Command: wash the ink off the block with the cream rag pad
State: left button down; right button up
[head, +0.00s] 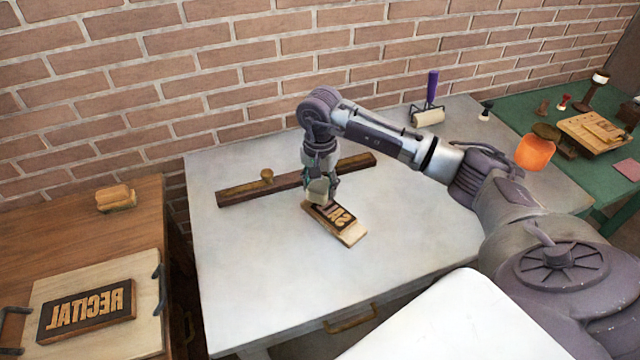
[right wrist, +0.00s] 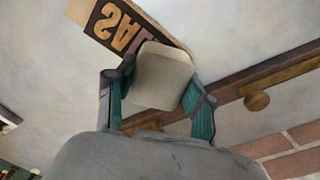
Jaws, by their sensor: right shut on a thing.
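The printing block (head: 350,232) lies on the grey-topped table, its dark inked face with raised letters turned up; it also shows in the right wrist view (right wrist: 98,20). My right gripper (head: 322,186) is shut on the cream rag pad (head: 318,190), which fills the space between its fingers in the right wrist view (right wrist: 160,77). The pad is at the block's far end and covers part of the lettering. I cannot tell whether it touches the face. My left gripper is not in view.
A dark wooden bar with a knob (head: 240,190) lies behind the block. A purple-handled roller (head: 428,115) stands at the back right. A RECITAL block (head: 85,312) sits on a board at left. The table's front is clear.

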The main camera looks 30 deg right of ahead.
aim_at(331, 211)
jog(key=shift+f+b, duration=0.95)
jog(key=shift+f, duration=0.1)
jog(key=shift+s+d+r, duration=0.1)
jog(key=shift+s+d, duration=0.1)
jog(key=shift+s, duration=0.7)
jog(key=shift+s+d+p, duration=0.1)
jog(key=shift+s+p, duration=0.2)
jog(key=shift+s, duration=0.8)
jog(key=shift+b, duration=0.5)
jog(key=shift+w+a+f+b, duration=0.2)
jog(key=shift+w+b, duration=0.3)
jog(key=shift+w, duration=0.45)
jog(key=shift+w+a+f+b, duration=0.15)
jog(key=shift+w+b, duration=0.35)
jog(key=shift+w, duration=0.4)
jog(key=shift+r, duration=0.15)
